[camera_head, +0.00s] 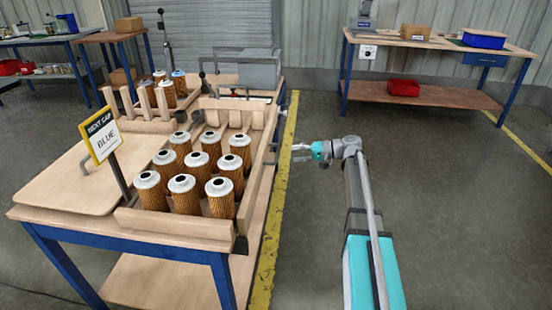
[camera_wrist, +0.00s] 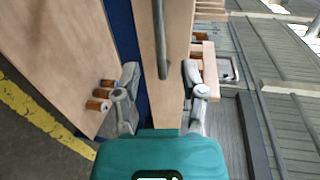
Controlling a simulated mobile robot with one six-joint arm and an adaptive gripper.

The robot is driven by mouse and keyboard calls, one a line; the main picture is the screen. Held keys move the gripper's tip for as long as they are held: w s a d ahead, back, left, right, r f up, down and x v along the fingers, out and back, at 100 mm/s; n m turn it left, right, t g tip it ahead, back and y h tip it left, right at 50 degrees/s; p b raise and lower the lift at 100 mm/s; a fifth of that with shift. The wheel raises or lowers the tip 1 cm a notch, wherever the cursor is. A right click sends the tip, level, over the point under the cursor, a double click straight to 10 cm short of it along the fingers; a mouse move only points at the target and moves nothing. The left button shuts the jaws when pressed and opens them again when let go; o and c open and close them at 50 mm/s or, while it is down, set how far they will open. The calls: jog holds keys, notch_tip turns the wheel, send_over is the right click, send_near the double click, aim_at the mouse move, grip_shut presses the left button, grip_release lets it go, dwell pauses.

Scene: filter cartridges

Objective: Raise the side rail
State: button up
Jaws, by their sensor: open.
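The side rail appears to be the long wooden board (camera_head: 262,165) along the right edge of the cartridge tray; I cannot tell its exact position. Small grey fittings show on its outer side. In the wrist view a grey bar (camera_wrist: 160,40) runs along a wooden board and ends between my fingers, its depth uncertain. My gripper (camera_head: 295,152) is open and empty, just right of the bench edge, pointing left at the tray's side. In the wrist view its two fingers (camera_wrist: 160,82) are spread apart on either side of the bar's line.
Several brown filter cartridges with white tops (camera_head: 182,184) stand in the tray. A "NEXT CAP BLUE" sign (camera_head: 101,135) and a bare board (camera_head: 70,180) are at left. A grey press (camera_head: 245,70) stands behind. The floor right of the yellow line (camera_head: 270,230) is clear.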

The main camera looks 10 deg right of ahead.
aim_at(277, 154)
jog(key=b+x, duration=0.1)
jog(key=x, duration=0.6)
jog(key=shift+w+a, duration=0.1)
jog(key=shift+a, duration=0.15)
jog(key=shift+c, duration=0.3)
grip_shut()
